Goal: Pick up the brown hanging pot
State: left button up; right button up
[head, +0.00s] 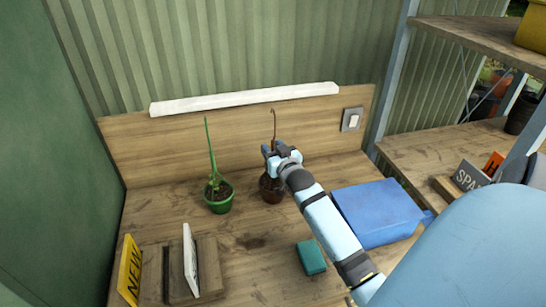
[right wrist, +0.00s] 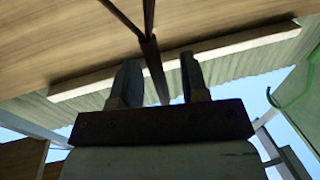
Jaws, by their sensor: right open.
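The brown hanging pot (head: 269,190) stands on the wooden bench with its thin hooked hanger (head: 274,125) rising above it. My right gripper (head: 280,157) is over the pot, at the hanger, and hides part of the pot. In the right wrist view, the open fingers of my right gripper (right wrist: 160,64) have the brown hanger (right wrist: 153,60) showing between them. I cannot tell whether a finger touches it. My left gripper is in neither view.
A green hanging pot (head: 219,203) stands just left of the brown one. A blue bag-like object (head: 378,212) and a teal block (head: 312,257) lie right and front. A sign holder with a yellow "NEW" sign (head: 130,270) stands front left. The back wall is close behind.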

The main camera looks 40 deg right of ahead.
grip_shut()
jog(key=shift+r, duration=0.15)
